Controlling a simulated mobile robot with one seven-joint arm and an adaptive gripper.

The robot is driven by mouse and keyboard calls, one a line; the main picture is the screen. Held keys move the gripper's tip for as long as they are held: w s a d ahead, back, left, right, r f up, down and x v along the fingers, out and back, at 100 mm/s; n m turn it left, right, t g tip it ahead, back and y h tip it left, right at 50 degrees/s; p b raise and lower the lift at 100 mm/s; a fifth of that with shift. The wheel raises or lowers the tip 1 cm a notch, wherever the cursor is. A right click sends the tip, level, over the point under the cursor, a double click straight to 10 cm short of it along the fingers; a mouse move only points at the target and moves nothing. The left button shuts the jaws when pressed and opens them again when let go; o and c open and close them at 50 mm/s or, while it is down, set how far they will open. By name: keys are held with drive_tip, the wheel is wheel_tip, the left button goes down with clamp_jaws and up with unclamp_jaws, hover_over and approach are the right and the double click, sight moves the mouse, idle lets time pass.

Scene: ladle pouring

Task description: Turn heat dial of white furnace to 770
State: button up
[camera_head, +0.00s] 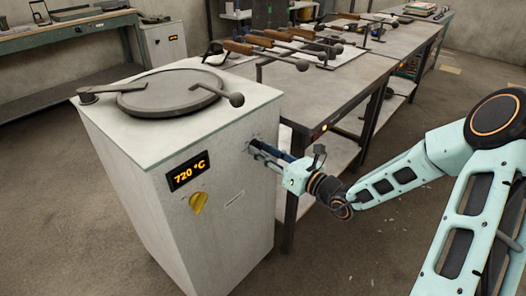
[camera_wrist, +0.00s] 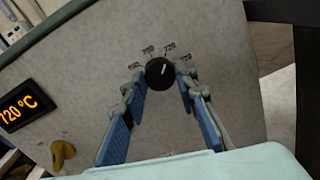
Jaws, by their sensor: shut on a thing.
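The white furnace (camera_head: 230,232) stands at the left of the head view, with a round grey lid on top. Its display (camera_head: 187,171) reads 720 °C in orange; it also shows in the wrist view (camera_wrist: 18,104). The black heat dial (camera_wrist: 159,73) is on the furnace's face between my fingertips, ringed by printed numbers. Its white pointer line tilts slightly right of up, towards the mark that looks like 720. The 770 mark (camera_wrist: 186,57) is further right. My gripper (camera_head: 258,148) is shut on the dial, with a finger at either side (camera_wrist: 160,80).
A yellow knob (camera_head: 198,203) sits below the display. A metal table (camera_head: 320,90) with several wooden-handled ladles stands right behind the furnace. Floor in front is clear.

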drive_tip(key=shift+r+p, duration=0.1)
drive_tip(key=shift+p, duration=0.25)
drive_tip(key=m+p, duration=0.1)
drive_tip(key=p, duration=0.2)
drive_tip(key=shift+r+m, duration=0.2)
drive_tip(key=shift+m, duration=0.1)
drive_tip(key=m+p, duration=0.2)
drive_tip(key=p, duration=0.2)
drive_tip(key=shift+r, duration=0.1)
drive_tip(key=shift+s+f+m+g+p, duration=0.1)
drive_tip(key=shift+f+m+g+p, duration=0.1)
drive_tip(key=shift+m+p, duration=1.25)
drive_tip(key=shift+f+m+g+p, duration=0.2)
drive_tip(key=shift+m+p, duration=0.95)
drive_tip(key=shift+p, duration=0.6)
drive_tip(key=o, duration=1.2)
drive_tip(key=shift+c, duration=0.2)
